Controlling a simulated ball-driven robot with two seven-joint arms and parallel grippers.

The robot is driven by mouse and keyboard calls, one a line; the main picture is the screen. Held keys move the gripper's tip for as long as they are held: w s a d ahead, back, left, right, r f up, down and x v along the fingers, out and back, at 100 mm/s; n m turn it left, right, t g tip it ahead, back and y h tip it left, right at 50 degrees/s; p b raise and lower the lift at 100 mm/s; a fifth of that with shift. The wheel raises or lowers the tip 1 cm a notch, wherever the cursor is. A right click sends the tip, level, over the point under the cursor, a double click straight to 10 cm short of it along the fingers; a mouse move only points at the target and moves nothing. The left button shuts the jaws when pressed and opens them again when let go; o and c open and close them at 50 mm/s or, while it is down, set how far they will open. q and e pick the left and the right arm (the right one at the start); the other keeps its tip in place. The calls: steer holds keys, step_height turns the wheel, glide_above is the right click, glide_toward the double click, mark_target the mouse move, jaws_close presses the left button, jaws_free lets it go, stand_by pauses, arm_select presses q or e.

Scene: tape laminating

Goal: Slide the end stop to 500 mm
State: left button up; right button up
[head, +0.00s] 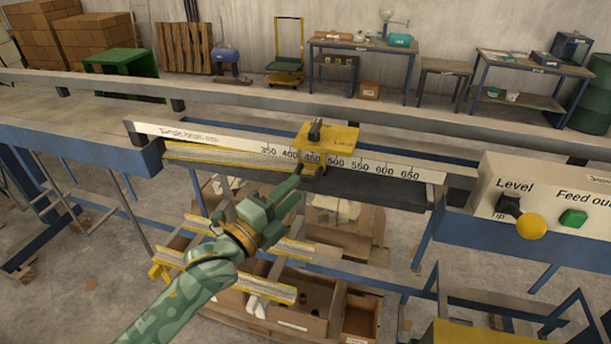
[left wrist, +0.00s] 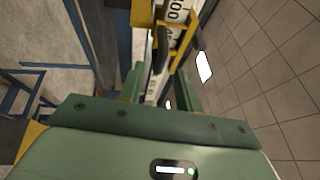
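The end stop is a yellow block (head: 342,138) with a dark upright handle on top. It sits on the white measuring scale (head: 382,168), with the 450 and 500 marks just below its front edge. My left gripper (head: 301,172) is just in front of the stop's lower left part. In the left wrist view, the fingers (left wrist: 160,85) stand apart. A dark handle (left wrist: 160,48) and yellow parts of the stop lie beyond them, roughly in line with the gap. I see no clear grip on the stop. My right gripper is out of view.
A control panel (head: 540,180) with a yellow knob and green button stands at the right. A yellow-edged bar (head: 225,158) lies along the rail left of the stop. Cardboard boxes (head: 290,305) sit below. The scale right of the stop looks clear.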

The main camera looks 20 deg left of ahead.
mark_target(305, 177)
arm_select(q)
steer(key=x, duration=0.5)
jaws_close()
steer(key=d+p, duration=0.2)
steer(key=d, duration=0.3)
steer(key=shift+d+r, duration=0.1)
steer(key=shift+r, duration=0.05)
jaws_free()
